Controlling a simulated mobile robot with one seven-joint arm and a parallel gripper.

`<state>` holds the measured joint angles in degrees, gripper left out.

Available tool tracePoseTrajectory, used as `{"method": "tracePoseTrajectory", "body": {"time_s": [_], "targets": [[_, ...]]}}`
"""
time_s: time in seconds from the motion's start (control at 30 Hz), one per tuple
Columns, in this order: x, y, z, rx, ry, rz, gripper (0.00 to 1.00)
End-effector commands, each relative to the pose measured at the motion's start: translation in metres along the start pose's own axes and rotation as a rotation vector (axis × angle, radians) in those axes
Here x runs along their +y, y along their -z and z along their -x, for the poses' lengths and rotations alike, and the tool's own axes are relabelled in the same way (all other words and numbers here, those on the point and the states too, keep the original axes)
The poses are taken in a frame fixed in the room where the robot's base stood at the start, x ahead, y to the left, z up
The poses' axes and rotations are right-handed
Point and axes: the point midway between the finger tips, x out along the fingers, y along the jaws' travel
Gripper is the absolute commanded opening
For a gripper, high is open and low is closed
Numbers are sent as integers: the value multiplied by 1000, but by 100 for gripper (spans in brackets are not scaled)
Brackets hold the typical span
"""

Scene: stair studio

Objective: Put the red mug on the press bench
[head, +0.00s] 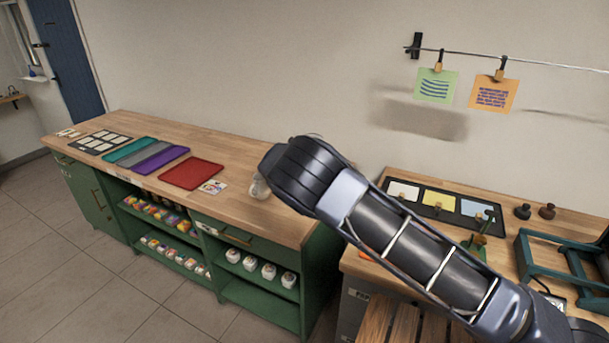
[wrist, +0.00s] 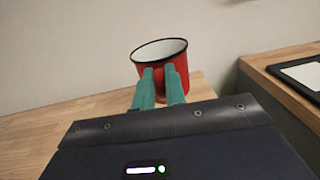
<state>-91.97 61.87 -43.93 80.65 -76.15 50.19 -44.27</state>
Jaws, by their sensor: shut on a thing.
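The red mug (wrist: 160,50) has a white inside and a dark rim, and stands roughly upright in the wrist view. My gripper (wrist: 160,80) has teal fingers shut on the mug's near side. The mug appears over the right end of the left wooden counter (head: 240,208); I cannot tell whether it touches the top. In the head view my arm hides the mug and the fingers. The press bench (head: 580,225) is the wooden bench on the right, and its edge also shows in the wrist view (wrist: 262,77).
The press bench carries a black tray of coloured sheets (head: 438,200), a dark green press frame (head: 565,262) and two dark knobs (head: 535,211). A gap separates the benches. A slatted wooden seat (head: 390,325) stands in front. Flat trays (head: 192,173) lie on the left counter.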

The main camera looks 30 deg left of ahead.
Motion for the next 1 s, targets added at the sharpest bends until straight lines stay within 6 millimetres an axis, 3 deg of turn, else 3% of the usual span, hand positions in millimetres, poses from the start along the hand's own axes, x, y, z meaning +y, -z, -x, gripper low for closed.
{"method": "tracePoseTrajectory", "body": {"time_s": [0.3, 1.0], "targets": [[0, 62, 0, -2, 0, 2, 0], [0, 118, 0, -1, 1, 0, 0]]}}
